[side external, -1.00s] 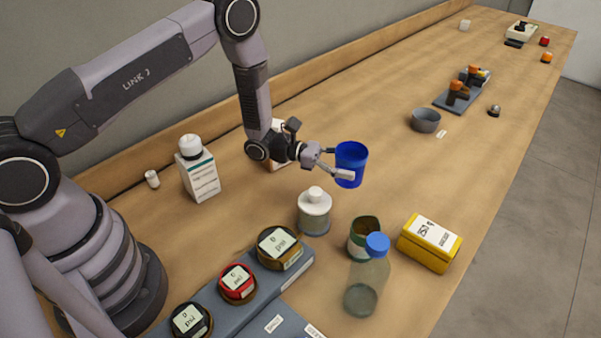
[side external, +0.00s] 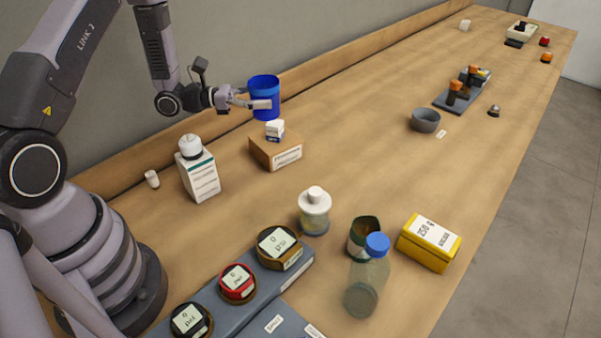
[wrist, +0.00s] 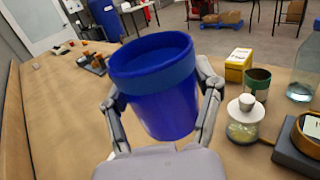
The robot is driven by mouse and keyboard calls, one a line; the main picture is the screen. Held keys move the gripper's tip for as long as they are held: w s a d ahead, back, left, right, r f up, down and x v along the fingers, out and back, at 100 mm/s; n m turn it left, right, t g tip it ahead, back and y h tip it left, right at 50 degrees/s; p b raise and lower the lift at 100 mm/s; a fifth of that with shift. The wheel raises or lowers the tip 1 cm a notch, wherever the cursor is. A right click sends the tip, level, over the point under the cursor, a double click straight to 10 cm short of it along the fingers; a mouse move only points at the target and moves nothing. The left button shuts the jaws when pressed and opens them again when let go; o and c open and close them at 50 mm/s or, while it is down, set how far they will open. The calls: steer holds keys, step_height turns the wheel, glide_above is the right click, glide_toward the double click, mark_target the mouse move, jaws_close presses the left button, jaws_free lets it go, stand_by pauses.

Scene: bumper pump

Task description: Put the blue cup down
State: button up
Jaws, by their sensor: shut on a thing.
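The blue cup (side external: 264,98) is held upright in the side view, with a lighter blue band near its rim. My gripper (side external: 256,104) is shut on it from the left. In the side view the cup shows above and behind a small brown box, apart from it. In the wrist view the cup (wrist: 160,85) fills the middle, slightly tilted in the picture, with one finger on each side. Its inside is mostly hidden there.
Bare table lies right of the brown box, before the grey bowl (side external: 425,122).

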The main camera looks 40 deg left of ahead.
steer(key=shift+d+n+t+y, duration=0.15)
steer(key=shift+n+t+y, duration=0.95)
steer(key=shift+n+y, duration=0.1)
steer(key=shift+s+a+f+n+t+y, duration=0.1)
steer(key=shift+a+n+t+y, duration=0.15)
steer(key=shift+n+t+y, duration=0.6)
steer(key=s+d+f+m+g+h, duration=0.1)
steer(key=d+f+m+g+h, duration=0.4)
steer(key=m+g+h, duration=0.5)
steer(key=shift+s+a+f+m+g+y, duration=0.4)
steer(key=shift+s+f+m+g, duration=0.7)
steer(key=shift+f+g, duration=1.2)
steer(key=shift+s+a+f+m+g+y, duration=0.4)
steer(key=shift+s+f+m+g, duration=0.75)
steer(key=shift+f+g, duration=1.15)
steer(key=shift+s+a+f+m+g+y, duration=0.25)
steer(key=shift+s+f+m+g+y, duration=0.45)
steer(key=shift+f+m+g, duration=1.15)
steer(key=shift+f+n, duration=0.45)
steer(key=shift+f, duration=0.8)
steer(key=o, duration=1.1)
steer(key=shift+c, duration=0.2)
